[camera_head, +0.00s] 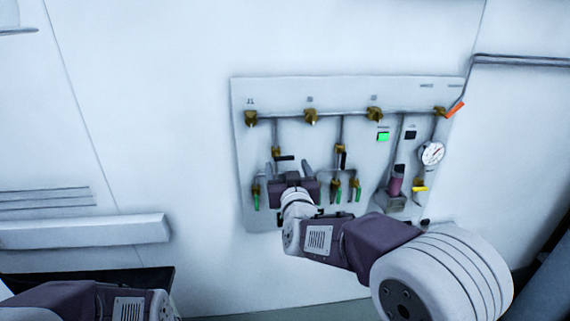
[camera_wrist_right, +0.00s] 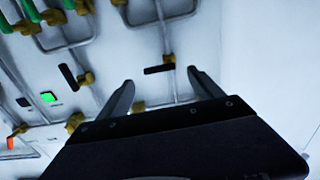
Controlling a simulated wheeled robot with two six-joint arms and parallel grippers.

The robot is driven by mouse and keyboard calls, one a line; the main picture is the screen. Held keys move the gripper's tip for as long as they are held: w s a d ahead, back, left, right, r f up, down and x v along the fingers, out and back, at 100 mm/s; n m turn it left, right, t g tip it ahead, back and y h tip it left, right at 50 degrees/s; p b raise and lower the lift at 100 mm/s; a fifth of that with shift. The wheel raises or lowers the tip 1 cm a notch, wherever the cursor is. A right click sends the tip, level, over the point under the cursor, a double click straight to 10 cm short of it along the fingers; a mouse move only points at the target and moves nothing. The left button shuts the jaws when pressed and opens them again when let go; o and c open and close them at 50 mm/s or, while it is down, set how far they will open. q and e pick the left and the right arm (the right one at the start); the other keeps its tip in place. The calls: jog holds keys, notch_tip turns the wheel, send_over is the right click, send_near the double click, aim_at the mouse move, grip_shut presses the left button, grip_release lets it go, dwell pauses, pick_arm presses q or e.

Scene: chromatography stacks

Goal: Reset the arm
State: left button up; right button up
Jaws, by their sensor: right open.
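My right gripper (camera_head: 288,172) is open and empty in front of the lower left part of a wall panel (camera_head: 262,92). Its two fingers also show apart in the right wrist view (camera_wrist_right: 160,82), with a black valve handle (camera_wrist_right: 159,69) seen between and beyond them. In the head view this handle (camera_head: 285,158) lies level just above the fingers. I cannot tell how far the fingers are from the panel, but I see no contact. My left arm shows only in part at the lower left, and its gripper is out of view.
The panel carries pipes, brass fittings, a round gauge (camera_head: 432,153), a lit green square (camera_head: 383,137), an orange handle (camera_head: 455,109) and a yellow handle (camera_head: 419,189). Green-handled valves (camera_head: 357,193) hang low. A white ledge (camera_head: 85,231) juts out at left. The wall between is bare.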

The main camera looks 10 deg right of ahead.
jog(key=s, duration=0.2)
jog(key=shift+s, duration=0.35)
jog(key=shift+d, duration=0.1)
jog(key=d+r+m+h+p, duration=0.1)
jog(key=d+h+p, duration=0.1)
jog(key=d, duration=0.5)
notch_tip(320, 180, down, 8)
jog(key=s+d+g, duration=0.2)
jog(key=g, duration=0.2)
jog(key=s+f+g+y, duration=0.1)
jog(key=s+f+g, duration=0.5)
jog(key=s+f, duration=0.3)
jog(key=s+f+g+y, duration=0.1)
jog(key=s+f+g, duration=0.5)
jog(key=s+f, duration=0.4)
jog(key=s, duration=0.6)
jog(key=shift+f+n+g+p, duration=0.2)
jog(key=shift+n+g+p, duration=0.1)
jog(key=shift+g+p, duration=0.1)
